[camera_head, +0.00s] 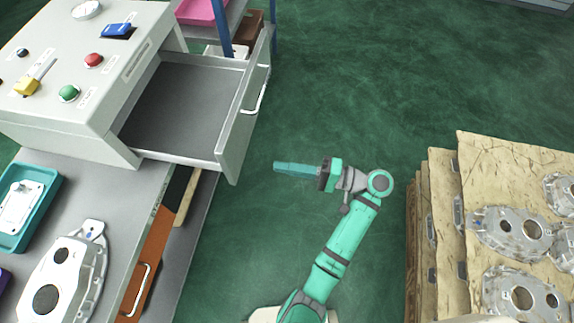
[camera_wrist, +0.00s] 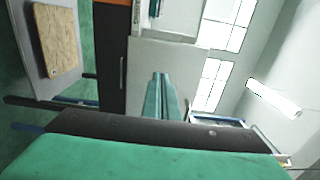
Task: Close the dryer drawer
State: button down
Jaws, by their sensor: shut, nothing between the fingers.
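The dryer drawer (camera_head: 180,105) is pulled out to the right of the grey dryer (camera_head: 98,75) and is empty inside. Its front panel (camera_head: 240,135) has a white handle (camera_head: 260,92) on the outer side. My gripper (camera_head: 276,167) is shut and empty, to the right of the drawer front near its lower corner, pointing left. A gap seems to show between the fingertips and the panel in the head view. In the wrist view my gripper (camera_wrist: 160,78) shows its two fingers together before a pale grey panel, which I cannot name surely.
A bench (camera_head: 110,185) below the dryer carries a casting (camera_head: 72,265) and a teal tray (camera_head: 50,178). An orange drawer (camera_head: 150,255) is under it. Wooden crates with several castings (camera_head: 510,230) stand at the right. Green floor (camera_head: 380,80) lies clear between.

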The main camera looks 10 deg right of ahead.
aim_at(236, 159)
jog(key=x, duration=1)
jog(key=shift+f, duration=0.1)
jog(key=shift+a, duration=0.25)
jog(key=shift+w, duration=0.1)
